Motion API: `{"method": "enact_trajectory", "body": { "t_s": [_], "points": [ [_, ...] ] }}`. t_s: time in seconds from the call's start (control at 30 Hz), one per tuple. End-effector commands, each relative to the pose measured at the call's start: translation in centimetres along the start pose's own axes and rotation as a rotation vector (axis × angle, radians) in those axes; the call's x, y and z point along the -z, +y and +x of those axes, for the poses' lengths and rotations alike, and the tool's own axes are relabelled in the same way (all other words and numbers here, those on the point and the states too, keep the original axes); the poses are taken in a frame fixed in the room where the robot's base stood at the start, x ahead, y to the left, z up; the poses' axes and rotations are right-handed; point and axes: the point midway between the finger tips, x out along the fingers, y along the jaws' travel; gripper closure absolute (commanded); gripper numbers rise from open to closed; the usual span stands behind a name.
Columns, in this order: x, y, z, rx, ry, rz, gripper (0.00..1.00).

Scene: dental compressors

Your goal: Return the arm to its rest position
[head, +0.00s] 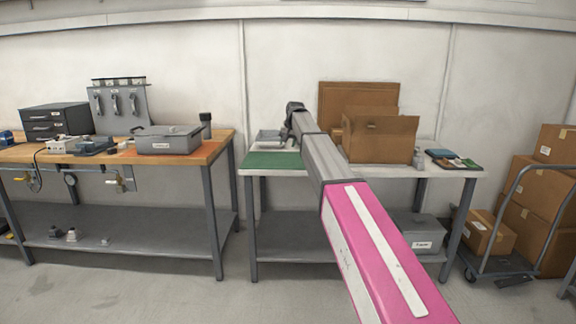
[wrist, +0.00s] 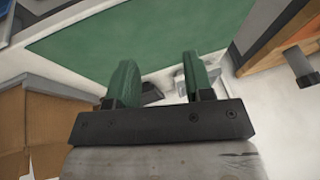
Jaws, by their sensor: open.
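My arm (head: 372,255), with a pink link and a grey link, reaches forward from the lower right of the head view toward the right-hand table. The far end of the arm (head: 294,108) is small in that view, and the fingers are not clear there. In the wrist view my gripper (wrist: 159,83) shows two green fingers set wide apart on a black bar. The gripper is open and nothing is between its fingertips. A green mat (wrist: 130,35) shows beyond the fingers. The mat also shows in the head view (head: 272,160).
The right-hand table (head: 228,172) is not in the way of the pink link. An open cardboard box (head: 378,139) stands right of the arm's end. A wooden bench (head: 212,148) with a grey case (head: 167,140) stands left. A loaded cart (head: 500,262) is at far right.

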Motion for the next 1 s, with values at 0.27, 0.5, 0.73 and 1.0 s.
{"method": "enact_trajectory", "body": {
  "t_s": [0.27,0.5,0.73,1.0],
  "points": [
    [-3.5,2.5,2.2,-0.018,-0.021,-0.002,0.53],
    [-8.2,5.6,4.9,-0.04,-0.051,-0.005,0.53],
    [-15.9,10.4,8.3,-0.076,-0.1,-0.012,0.53],
    [-31.0,18.2,12.5,-0.134,-0.196,-0.028,0.53]
  ]
}}
